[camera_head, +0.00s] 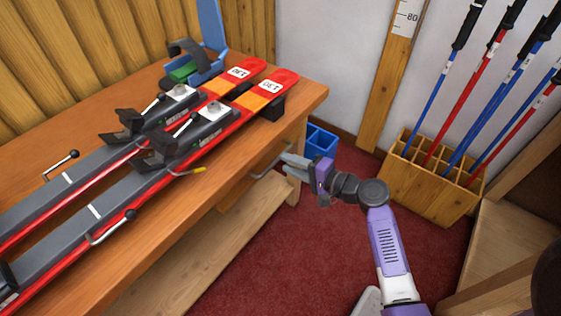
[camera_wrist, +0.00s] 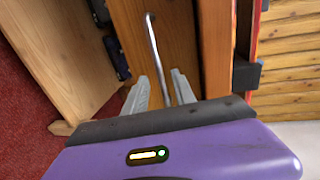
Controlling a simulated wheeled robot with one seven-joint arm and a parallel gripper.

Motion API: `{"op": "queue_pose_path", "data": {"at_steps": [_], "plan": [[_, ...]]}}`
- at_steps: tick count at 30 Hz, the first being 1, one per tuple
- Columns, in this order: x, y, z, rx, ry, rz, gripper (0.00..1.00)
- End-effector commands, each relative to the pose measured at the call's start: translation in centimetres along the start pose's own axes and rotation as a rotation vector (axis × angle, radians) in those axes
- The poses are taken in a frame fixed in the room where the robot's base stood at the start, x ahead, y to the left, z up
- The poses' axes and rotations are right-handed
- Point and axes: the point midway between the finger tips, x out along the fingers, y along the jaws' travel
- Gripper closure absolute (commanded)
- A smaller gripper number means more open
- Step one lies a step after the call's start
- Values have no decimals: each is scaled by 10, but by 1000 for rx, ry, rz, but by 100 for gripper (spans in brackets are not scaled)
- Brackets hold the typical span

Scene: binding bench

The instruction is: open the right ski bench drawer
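The right ski bench drawer has a wooden front (camera_wrist: 182,45) with a long metal bar handle (camera_wrist: 153,40) in the wrist view. The handle also shows under the bench's right end in the head view (camera_head: 266,164). My gripper (camera_head: 288,163) is at the right end of this handle. In the wrist view, my gripper (camera_wrist: 160,80) has its two grey fingers apart, one on each side of the bar, with a visible gap beside it. I cannot tell whether the drawer stands slightly out.
The ski bench (camera_head: 150,225) carries two red and grey skis (camera_head: 150,190). A lower wooden shelf (camera_head: 200,250) runs beneath. A blue bin (camera_head: 321,141) stands on the floor behind my gripper. A wooden pole rack (camera_head: 430,190) is at right. Red carpet (camera_head: 300,250) lies clear in front.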

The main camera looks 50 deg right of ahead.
Motion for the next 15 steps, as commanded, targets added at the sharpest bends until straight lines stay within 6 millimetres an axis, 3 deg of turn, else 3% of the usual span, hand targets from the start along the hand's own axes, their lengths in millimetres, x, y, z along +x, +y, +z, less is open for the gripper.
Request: {"op": "queue_pose_path", "data": {"at_steps": [6, 15], "plan": [[26, 1, 0, -1, -1, 0, 68], [33, 0, 0, -1, 1, 1, 68]]}}
